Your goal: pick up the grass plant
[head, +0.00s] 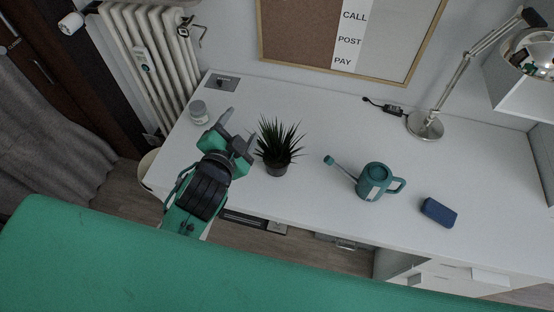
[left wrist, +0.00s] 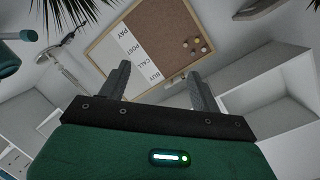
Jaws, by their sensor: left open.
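The grass plant (head: 277,143) stands upright in a small dark pot on the white desk, left of the watering can. My left gripper (head: 234,130) is just left of the plant in the head view, with its fingers apart and nothing between them. In the left wrist view the open fingers (left wrist: 156,88) point toward the wall board, and dark leaf tips of the plant (left wrist: 72,14) show at the top left. The pot is not clearly visible in the wrist view. My right gripper is in neither view.
A teal watering can (head: 372,182) stands right of the plant, with a blue block (head: 438,211) farther right. A small jar (head: 198,111) is left of my gripper. A lamp (head: 425,124) stands at the back right. The desk (head: 320,125) is clear behind the plant.

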